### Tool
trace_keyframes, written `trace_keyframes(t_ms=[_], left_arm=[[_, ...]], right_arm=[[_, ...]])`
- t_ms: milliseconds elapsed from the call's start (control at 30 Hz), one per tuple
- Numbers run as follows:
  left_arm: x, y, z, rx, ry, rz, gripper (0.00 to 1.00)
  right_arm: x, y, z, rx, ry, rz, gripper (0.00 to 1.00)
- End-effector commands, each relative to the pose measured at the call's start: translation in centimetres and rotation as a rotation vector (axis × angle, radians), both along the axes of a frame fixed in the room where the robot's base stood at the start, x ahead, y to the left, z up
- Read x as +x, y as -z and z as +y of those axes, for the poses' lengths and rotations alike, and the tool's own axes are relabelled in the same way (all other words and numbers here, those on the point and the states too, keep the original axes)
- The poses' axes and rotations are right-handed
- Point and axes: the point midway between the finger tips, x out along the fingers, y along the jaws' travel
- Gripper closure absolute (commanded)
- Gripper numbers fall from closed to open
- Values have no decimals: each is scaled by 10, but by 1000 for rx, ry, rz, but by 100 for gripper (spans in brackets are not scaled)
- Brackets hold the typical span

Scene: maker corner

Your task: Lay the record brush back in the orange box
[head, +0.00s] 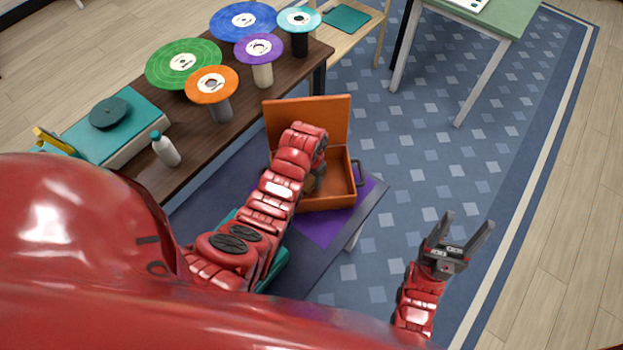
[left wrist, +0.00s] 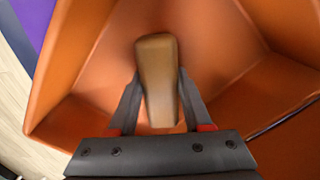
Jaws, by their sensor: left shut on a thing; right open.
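The orange box (head: 330,190) stands open on the low table, its lid raised at the back. My left gripper (left wrist: 160,100) is inside the box's opening in the left wrist view, shut on the record brush (left wrist: 158,75), a tan block with rounded edges. The orange floor and walls of the box surround the brush in that view. I cannot tell whether the brush touches the floor. In the head view my left arm hides the gripper and most of the brush. My right gripper (head: 460,240) is open and empty, over the rug to the right.
The box stands on a purple mat (head: 325,228) on a dark table (head: 365,205). The patterned rug (head: 420,150) right of the box is clear.

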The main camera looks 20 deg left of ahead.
Motion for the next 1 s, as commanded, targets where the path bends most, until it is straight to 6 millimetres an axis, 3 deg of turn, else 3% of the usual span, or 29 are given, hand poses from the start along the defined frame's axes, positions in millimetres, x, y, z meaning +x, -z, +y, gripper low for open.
trace_keyframes(t_ms=[33,200,633,1000], left_arm=[[0,1,0,0,0,0,47],[0,1,0,0,0,0,21],[2,-8,0,0,0,-4,21],[1,-63,0,0,0,-5,21]], right_arm=[[0,1,0,0,0,0,38],[0,1,0,0,0,0,38],[0,1,0,0,0,0,38],[0,19,0,0,0,0,38]])
